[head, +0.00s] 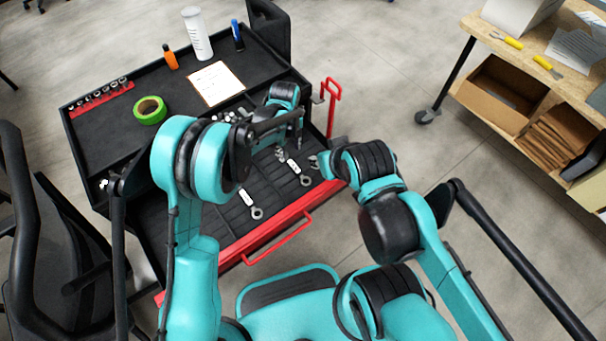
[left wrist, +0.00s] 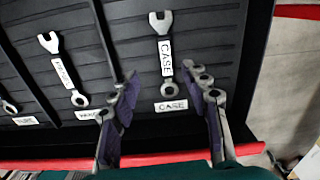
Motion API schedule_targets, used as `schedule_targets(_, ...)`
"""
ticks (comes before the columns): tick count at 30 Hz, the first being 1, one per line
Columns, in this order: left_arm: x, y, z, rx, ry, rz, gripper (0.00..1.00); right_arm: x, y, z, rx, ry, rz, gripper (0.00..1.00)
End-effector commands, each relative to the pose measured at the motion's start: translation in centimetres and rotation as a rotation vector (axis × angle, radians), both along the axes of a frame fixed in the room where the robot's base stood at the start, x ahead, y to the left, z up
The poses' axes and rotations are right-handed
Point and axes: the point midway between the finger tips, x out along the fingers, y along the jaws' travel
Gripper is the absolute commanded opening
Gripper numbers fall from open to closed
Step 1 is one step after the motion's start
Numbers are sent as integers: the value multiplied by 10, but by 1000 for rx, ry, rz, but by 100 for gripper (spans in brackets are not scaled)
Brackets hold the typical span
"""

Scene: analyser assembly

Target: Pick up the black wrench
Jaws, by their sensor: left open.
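Several wrenches with white labels lie in an open black drawer. In the left wrist view, one grey wrench marked CASE (left wrist: 166,62) has its open jaw at the top and its ring end low between my fingers. Two others show to its left, one (left wrist: 62,70) full length and one cut off at the edge. None looks plainly black. My left gripper (left wrist: 161,80) is open, with one finger on each side of that wrench's ring end; I cannot tell the height gap. In the head view my left gripper (head: 290,132) is over the drawer's right part, partly hidden. My right gripper does not show.
The drawer (head: 222,228) has a red front edge and handle (head: 277,243). The cart top holds green tape (head: 150,110), an orange bottle (head: 170,57), a white bottle (head: 197,33) and a paper (head: 215,83). A chair (head: 50,240) stands left, a wooden bench (head: 545,80) right.

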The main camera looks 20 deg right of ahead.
Motion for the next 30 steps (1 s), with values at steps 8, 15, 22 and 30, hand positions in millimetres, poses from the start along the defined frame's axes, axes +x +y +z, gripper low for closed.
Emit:
schedule_targets(8, -1, -8, -34, 8, 12, -73, 47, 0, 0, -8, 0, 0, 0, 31)
schedule_targets(15, 0, -8, -59, 8, 11, -70, 47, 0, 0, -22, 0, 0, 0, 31)
schedule_targets(22, 2, -8, -91, 8, 11, -69, 47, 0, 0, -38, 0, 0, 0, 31)
schedule_targets(30, 2, -8, -90, 8, 11, -69, 36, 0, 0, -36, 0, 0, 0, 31)
